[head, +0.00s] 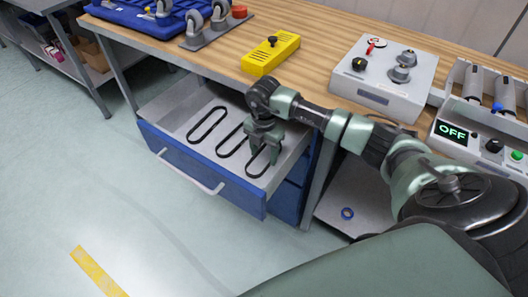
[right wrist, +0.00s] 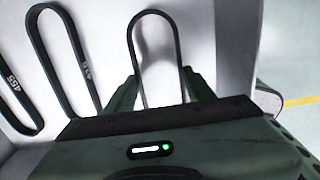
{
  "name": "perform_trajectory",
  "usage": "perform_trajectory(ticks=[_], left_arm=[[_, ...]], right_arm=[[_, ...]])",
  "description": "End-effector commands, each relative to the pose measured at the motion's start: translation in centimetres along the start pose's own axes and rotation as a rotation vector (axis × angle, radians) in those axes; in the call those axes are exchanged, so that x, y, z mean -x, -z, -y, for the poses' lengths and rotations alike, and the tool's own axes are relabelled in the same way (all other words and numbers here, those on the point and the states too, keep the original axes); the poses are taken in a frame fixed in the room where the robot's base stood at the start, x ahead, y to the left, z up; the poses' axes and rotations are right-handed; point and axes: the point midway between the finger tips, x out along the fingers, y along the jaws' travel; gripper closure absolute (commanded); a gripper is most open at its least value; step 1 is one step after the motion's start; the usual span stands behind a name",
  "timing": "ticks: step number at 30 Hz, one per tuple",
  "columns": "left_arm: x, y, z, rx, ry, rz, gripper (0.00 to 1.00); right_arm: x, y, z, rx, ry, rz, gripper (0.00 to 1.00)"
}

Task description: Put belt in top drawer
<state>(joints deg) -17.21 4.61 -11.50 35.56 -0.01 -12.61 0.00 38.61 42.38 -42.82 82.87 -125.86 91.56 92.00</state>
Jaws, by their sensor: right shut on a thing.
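The blue top drawer (head: 205,182) is pulled open under the wooden bench, with a pale grey inside. Two black loop belts lie in it, one at the left (head: 194,135) and one in the middle (head: 222,152). My right gripper (head: 264,152) points down over the drawer's right end and is shut on a third black belt (right wrist: 153,13). In the right wrist view this belt runs down between the fingers (right wrist: 160,90). It is close to the drawer floor; I cannot tell if it touches. My left gripper is not in view.
On the bench top (head: 325,50) stand a yellow box (head: 271,54), a grey control box (head: 385,80) and an "OFF" display panel (head: 453,133). The floor at left is clear.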

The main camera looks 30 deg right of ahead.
Motion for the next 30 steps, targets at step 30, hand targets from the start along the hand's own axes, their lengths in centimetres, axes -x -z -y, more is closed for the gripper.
perform_trajectory(ticks=[30], left_arm=[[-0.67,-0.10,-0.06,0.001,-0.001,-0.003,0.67]], right_arm=[[-1.21,0.01,0.01,0.000,0.001,0.000,0.86]])
